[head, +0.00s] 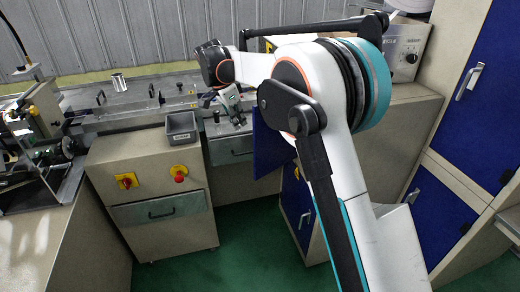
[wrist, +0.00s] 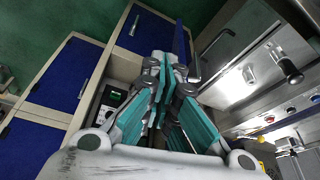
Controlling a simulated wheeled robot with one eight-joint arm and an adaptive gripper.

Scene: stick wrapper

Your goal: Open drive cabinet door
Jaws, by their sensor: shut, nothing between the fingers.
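The blue door (head: 270,145) of the drive cabinet stands swung out in the head view, left of my arm. In the wrist view the door (wrist: 180,42) shows nearly edge-on, just beyond my gripper's fingertips. Beside it is an open compartment (wrist: 122,68) with a dark device (wrist: 113,98) with a green display inside. My gripper (wrist: 158,60) is shut and empty, its teal fingers together in front of the compartment. Whether it touches the door cannot be told. In the head view my gripper (head: 238,118) is near the bench, left of the door; my arm hides much of the cabinet.
Other blue doors (wrist: 66,75) with handles flank the compartment. A beige cabinet (head: 150,185) with a red knob and a grey bin (head: 181,127) stands left. A tall blue-door cabinet (head: 482,90) stands right. Green floor (head: 245,245) is clear between the cabinets.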

